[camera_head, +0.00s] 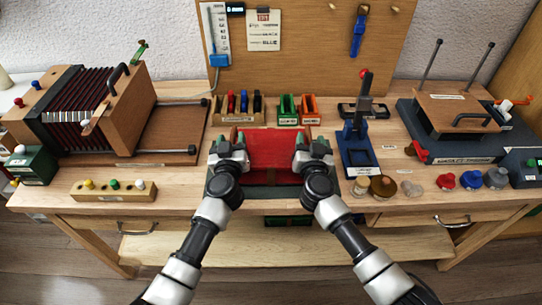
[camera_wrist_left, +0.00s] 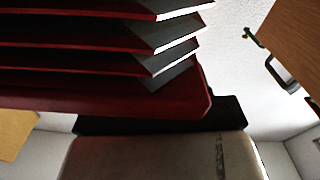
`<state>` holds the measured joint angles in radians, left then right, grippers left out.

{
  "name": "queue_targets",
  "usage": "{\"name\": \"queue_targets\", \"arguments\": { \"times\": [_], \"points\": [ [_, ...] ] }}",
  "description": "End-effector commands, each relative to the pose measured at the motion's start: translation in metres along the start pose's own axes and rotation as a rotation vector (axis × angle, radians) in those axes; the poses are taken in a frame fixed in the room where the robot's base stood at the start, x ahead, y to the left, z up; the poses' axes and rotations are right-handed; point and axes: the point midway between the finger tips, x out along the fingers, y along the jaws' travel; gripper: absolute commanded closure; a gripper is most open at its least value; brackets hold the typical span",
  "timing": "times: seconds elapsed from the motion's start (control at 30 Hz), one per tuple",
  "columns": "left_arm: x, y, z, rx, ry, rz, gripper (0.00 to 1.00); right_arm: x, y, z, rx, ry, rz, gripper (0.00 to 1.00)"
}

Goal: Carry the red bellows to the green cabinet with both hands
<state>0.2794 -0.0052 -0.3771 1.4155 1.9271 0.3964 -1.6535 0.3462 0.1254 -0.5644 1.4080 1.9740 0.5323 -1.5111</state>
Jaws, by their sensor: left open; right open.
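The red bellows (camera_head: 273,143) lies at the middle front of the bench, over a dark green base. In the left wrist view its red and dark folds (camera_wrist_left: 90,95) fill the upper left, very close. My left gripper (camera_head: 229,152) is open at the bellows' left side. My right gripper (camera_head: 313,150) is open at its right side. I cannot tell whether either touches it. A green box (camera_head: 32,168) stands at the bench's left end; I cannot tell whether it is the green cabinet.
A wooden concertina-like device (camera_head: 125,105) stands at left. A knob block (camera_head: 113,190) lies in front of it. A blue press (camera_head: 357,145) and several coloured knobs stand right of the bellows. A pegboard (camera_head: 320,55) rises behind.

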Motion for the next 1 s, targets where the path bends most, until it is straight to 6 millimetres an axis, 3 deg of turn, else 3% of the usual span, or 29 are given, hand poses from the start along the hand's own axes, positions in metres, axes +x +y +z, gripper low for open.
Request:
{"name": "queue_targets", "arguments": {
  "times": [0.03, 0.3, 0.37, 0.77, 1.0],
  "points": [
    [0.000, 0.000, 0.000, 0.000, 0.000, 0.000, 0.52, 0.000, 0.000, 0.000, 0.000, 0.000, 0.000, 0.51],
    [0.000, 0.000, 0.000, 0.000, 0.000, 0.000, 0.94, 0.000, 0.000, 0.000, 0.000, 0.000, 0.000, 0.93],
    [0.000, 0.000, 0.000, 0.000, 0.000, 0.001, 1.00, 0.000, 0.000, 0.000, 0.000, 0.000, 0.000, 1.00],
    [0.000, 0.001, -0.002, -0.003, 0.002, 0.002, 1.00, 0.000, -0.001, -0.001, 0.003, 0.001, -0.001, 1.00],
    [0.000, 0.004, -0.013, -0.005, 0.002, 0.002, 1.00, 0.000, -0.004, -0.013, 0.006, 0.001, -0.001, 1.00]
  ]
}}
